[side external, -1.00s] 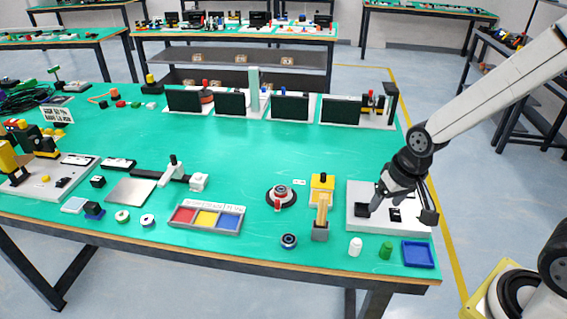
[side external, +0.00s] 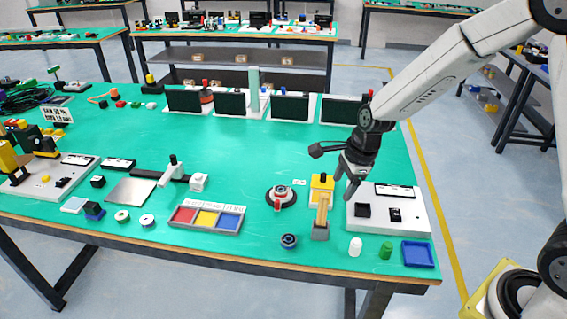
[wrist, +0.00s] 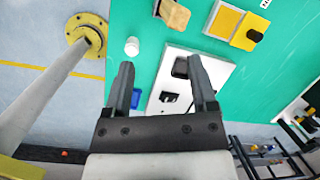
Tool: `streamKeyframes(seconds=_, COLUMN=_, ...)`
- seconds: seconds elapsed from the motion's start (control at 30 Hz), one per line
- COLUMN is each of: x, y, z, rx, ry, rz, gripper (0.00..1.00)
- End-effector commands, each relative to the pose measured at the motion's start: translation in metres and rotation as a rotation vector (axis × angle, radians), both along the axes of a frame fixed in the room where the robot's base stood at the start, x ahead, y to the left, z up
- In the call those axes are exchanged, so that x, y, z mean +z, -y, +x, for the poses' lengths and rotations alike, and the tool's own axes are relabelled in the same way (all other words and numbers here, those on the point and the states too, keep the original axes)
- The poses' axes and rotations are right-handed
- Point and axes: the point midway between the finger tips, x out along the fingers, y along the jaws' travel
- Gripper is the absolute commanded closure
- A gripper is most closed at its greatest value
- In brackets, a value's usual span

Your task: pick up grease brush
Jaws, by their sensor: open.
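The grease brush appears to be the tan wooden-handled item (side external: 322,208) upright in a small grey holder (side external: 320,233). It stands in front of a yellow block (side external: 322,184) and left of the white board. In the wrist view, its tan part (wrist: 174,14) shows at the top edge, partly cut off. My gripper (side external: 345,182) is open and empty, above the table near the yellow block and the white board's left edge. In the wrist view, its two fingers (wrist: 161,68) are apart, with the white board behind them. The brush's bristles are not visible.
The white board (side external: 412,217) carries black parts. A white cylinder (side external: 355,247), a green cylinder (side external: 386,250) and a blue tray (side external: 418,254) stand at the front edge. A round grey-red part (side external: 281,196) and a dark ring (side external: 289,241) lie left of the brush. Dark panels stand behind.

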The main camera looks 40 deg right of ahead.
Motion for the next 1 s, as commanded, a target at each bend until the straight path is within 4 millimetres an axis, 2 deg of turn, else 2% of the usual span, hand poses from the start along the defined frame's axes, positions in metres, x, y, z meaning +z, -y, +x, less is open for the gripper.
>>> streamKeyframes(seconds=0.2, x=-0.007, y=-0.003, z=0.019, rx=-0.283, ry=-0.048, rz=0.084, gripper=0.26)
streamKeyframes(seconds=0.33, x=-0.008, y=-0.004, z=0.025, rx=-0.376, ry=-0.066, rz=0.111, gripper=0.26)
streamKeyframes(seconds=0.67, x=-0.011, y=-0.005, z=0.028, rx=-0.415, ry=-0.073, rz=0.123, gripper=0.26)
streamKeyframes(seconds=1.0, x=-0.032, y=-0.009, z=0.032, rx=-0.412, ry=-0.074, rz=0.123, gripper=0.26)
